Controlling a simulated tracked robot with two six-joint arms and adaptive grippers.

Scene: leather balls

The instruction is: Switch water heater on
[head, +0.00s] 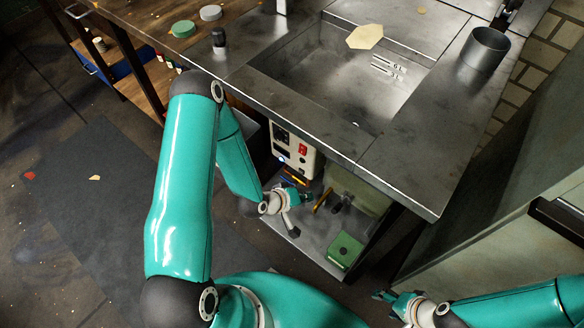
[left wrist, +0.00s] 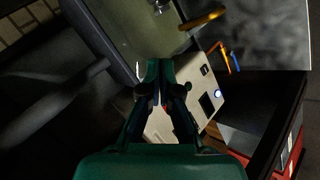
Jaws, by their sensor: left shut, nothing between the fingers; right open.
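The water heater is a pale box with a dark display (head: 281,134) and a red switch (head: 303,149) on its front panel (head: 297,166). It stands under the steel sink counter in the head view. In the left wrist view its panel (left wrist: 197,89) is tilted behind my fingers, with a lit round light (left wrist: 218,93). A small red part shows between the fingers there. My left gripper (head: 308,197) is shut and empty, just below and in front of the panel; I cannot tell whether it touches. It fills the middle of the left wrist view (left wrist: 160,66). My right gripper (head: 384,296) is open at the lower right.
The sink counter (head: 400,160) overhangs the heater. On the shelf below are a green box (head: 345,250) and pipes with a yellow handle (head: 321,202). A metal cup (head: 485,49) stands on the counter. A grey cabinet (head: 490,240) is at right. The floor at left is open.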

